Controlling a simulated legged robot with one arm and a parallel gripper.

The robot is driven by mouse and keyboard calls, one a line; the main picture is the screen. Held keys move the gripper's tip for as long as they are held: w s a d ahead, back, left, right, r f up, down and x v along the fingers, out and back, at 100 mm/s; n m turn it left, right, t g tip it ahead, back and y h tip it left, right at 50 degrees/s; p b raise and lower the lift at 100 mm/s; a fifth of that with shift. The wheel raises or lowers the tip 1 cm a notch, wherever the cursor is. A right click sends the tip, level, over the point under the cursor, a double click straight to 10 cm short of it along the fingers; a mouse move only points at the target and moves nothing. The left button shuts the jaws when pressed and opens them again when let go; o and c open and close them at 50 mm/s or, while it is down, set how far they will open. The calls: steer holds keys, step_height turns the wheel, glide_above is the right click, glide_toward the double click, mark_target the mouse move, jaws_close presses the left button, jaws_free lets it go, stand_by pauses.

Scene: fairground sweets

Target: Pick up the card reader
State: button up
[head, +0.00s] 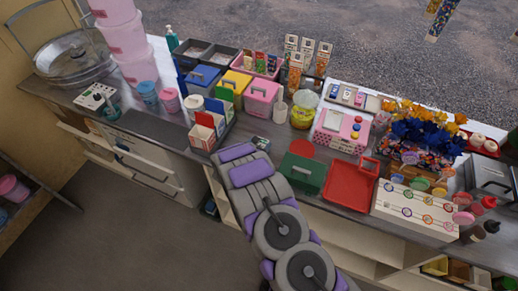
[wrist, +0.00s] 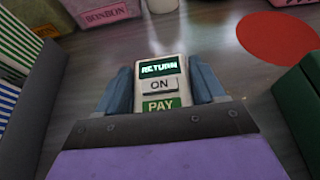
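The card reader (wrist: 160,85) is a small pale device with a dark screen reading RETURN, an ON label and a green PAY label. In the wrist view it lies between the two fingers of my gripper (wrist: 161,88), which meet its left and right sides with no clear gap. In the head view the card reader (head: 261,143) shows just beyond the end of my arm, at the counter's front part. Whether its underside is clear of the counter cannot be told. My arm hides the fingers in the head view.
A red disc (wrist: 281,38) lies flat to the right, with a green box (head: 302,173) close by. A striped box (head: 206,132) stands to the left. A pink box (head: 262,97) and a white cup (head: 280,113) stand behind. A little bare counter surrounds the reader.

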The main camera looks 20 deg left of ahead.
steer(key=shift+a, duration=0.1)
steer(key=shift+c, duration=1.4)
steer(key=shift+d, duration=0.25)
steer(key=c, duration=0.3)
steer(key=shift+d, duration=0.15)
